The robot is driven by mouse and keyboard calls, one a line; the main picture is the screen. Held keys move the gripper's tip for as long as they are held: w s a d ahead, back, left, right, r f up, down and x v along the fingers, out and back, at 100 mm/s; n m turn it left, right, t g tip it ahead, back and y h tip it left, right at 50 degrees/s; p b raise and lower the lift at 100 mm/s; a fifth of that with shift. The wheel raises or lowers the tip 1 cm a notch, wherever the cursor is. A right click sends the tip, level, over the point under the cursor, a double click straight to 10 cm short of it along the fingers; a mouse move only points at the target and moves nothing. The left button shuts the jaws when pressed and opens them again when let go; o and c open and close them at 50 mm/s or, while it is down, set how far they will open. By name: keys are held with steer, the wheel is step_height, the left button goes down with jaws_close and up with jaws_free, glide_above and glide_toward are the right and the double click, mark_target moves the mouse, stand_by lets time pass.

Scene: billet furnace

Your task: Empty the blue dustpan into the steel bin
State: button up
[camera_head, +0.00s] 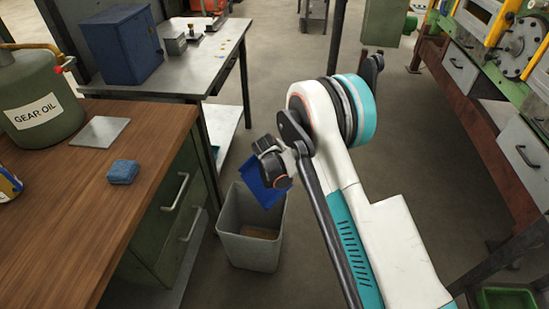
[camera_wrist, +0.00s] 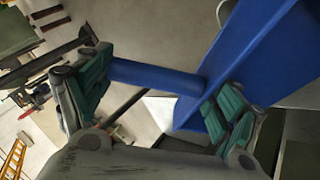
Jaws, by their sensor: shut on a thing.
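My gripper (camera_head: 272,160) is shut on the handle of the blue dustpan (camera_head: 262,186). The dustpan is steeply tilted above the steel bin (camera_head: 248,251), over its back part. In the wrist view, the handle runs between the green finger pads of my gripper (camera_wrist: 155,85), and the dustpan (camera_wrist: 245,62) extends to the upper right. The bin is a grey, open-topped square container standing on the floor. A brownish patch (camera_head: 260,232) shows inside it. The inside of the pan is not clearly visible, so I cannot tell whether anything lies in it.
A wooden workbench (camera_head: 150,175) with green drawers stands left of the bin. It bears a gear oil can (camera_head: 38,100), a blue sponge (camera_head: 123,172) and a metal plate (camera_head: 98,132). A steel table (camera_head: 200,62) stands behind. A green machine (camera_head: 500,90) is at right. Floor between is clear.

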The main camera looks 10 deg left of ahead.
steer(key=w+d+f+g+y, duration=0.1)
steer(key=d+f+g+y, duration=0.1)
steer(key=f, duration=0.3)
steer(key=w+d+f+m+g+y, duration=0.1)
steer(key=w+d+f+g+y, duration=0.1)
steer(key=f, duration=0.3)
steer(key=shift+w+y, duration=0.15)
steer(key=shift+y, duration=0.15)
steer(key=shift+r, duration=0.15)
